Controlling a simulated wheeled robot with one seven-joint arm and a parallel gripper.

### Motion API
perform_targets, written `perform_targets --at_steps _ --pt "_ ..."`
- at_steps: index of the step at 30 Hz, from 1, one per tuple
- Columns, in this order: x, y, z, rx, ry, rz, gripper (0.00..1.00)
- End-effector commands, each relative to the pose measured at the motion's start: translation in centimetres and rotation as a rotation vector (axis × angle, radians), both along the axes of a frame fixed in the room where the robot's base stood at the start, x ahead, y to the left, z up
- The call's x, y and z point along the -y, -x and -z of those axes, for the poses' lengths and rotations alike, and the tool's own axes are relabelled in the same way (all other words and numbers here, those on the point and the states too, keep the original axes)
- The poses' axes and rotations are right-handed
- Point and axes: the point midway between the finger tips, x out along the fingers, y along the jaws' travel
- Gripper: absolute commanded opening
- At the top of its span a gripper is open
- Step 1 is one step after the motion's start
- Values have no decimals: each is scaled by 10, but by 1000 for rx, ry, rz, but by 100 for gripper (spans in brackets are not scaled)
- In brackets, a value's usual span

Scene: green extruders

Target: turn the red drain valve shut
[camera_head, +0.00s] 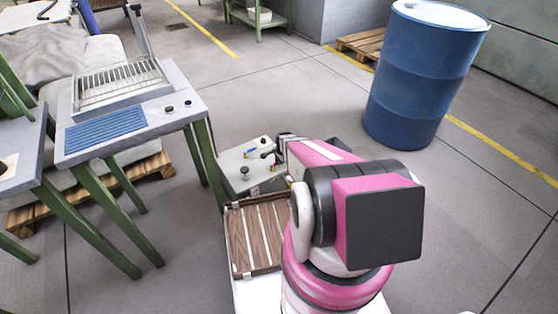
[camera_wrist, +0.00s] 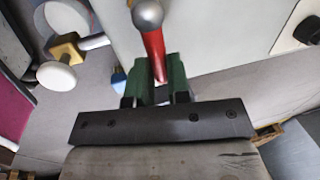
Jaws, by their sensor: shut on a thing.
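The red drain valve's handle (camera_wrist: 154,45) shows in the wrist view as a red lever with a grey rounded end (camera_wrist: 148,14) at the top. My gripper (camera_wrist: 158,82) has green finger pads and is shut on the red handle, one finger on each side of it. The handle's lower part is hidden between the pads. In the head view my arm reaches over the pale grey box (camera_head: 238,160), and I cannot make out the red handle there.
A yellow block (camera_wrist: 66,49) and a white round knob (camera_wrist: 56,76) sit left of my gripper. A blue drum (camera_head: 424,75) stands on the right. A green-legged table (camera_head: 180,112) stands left of the box. The floor between box and drum is clear.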

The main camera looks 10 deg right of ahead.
Motion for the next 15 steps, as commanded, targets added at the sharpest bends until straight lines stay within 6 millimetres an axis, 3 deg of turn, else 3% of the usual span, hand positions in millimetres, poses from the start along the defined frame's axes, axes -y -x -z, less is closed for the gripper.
perform_targets --at_steps 15 --pt "0 3 0 -1 -1 51 0"
